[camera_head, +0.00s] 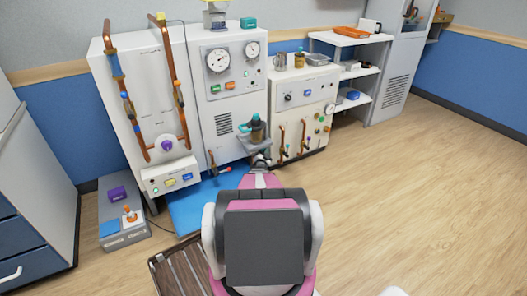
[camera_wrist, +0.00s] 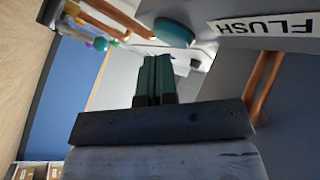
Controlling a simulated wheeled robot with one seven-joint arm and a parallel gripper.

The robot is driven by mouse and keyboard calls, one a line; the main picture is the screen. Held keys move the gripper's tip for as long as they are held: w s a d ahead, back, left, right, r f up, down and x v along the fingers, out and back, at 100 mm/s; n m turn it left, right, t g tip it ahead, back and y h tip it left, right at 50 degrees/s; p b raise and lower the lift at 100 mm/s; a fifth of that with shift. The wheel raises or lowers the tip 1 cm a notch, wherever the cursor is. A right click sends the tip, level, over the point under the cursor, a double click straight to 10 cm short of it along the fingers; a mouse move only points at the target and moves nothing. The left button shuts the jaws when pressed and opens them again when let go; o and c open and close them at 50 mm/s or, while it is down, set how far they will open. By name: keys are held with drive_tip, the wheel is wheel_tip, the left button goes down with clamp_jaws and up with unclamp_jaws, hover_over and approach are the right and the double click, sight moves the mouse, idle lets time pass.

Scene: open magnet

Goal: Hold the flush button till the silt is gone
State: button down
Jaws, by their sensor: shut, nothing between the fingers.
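In the wrist view, a round teal button (camera_wrist: 174,32) sits on a pale panel beside a white label reading FLUSH (camera_wrist: 265,25), which appears upside down. My gripper (camera_wrist: 157,60) is shut and empty, its dark green fingers together and pointing toward the button. The fingertips appear just short of the button's edge; I cannot tell whether they touch. In the head view, my arm reaches to the middle of the white cabinets and largely hides the gripper. I cannot make out any silt.
Copper pipes (camera_wrist: 262,85) run close to the right of my gripper in the wrist view. A gauge cabinet (camera_head: 225,75) and a lower valve cabinet (camera_head: 300,95) stand ahead. A blue mat (camera_head: 190,212) and grey pedal box (camera_head: 124,228) lie at left. The floor at right is clear.

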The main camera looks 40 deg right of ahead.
drive_tip(key=shift+s, duration=0.25)
drive_tip(key=shift+s, duration=0.15)
drive_tip(key=shift+s+a, duration=0.15)
drive_tip(key=shift+s, duration=1.05)
drive_tip(key=shift+s+a, duration=0.15)
drive_tip(key=shift+s, duration=1)
drive_tip(key=shift+s, duration=0.1)
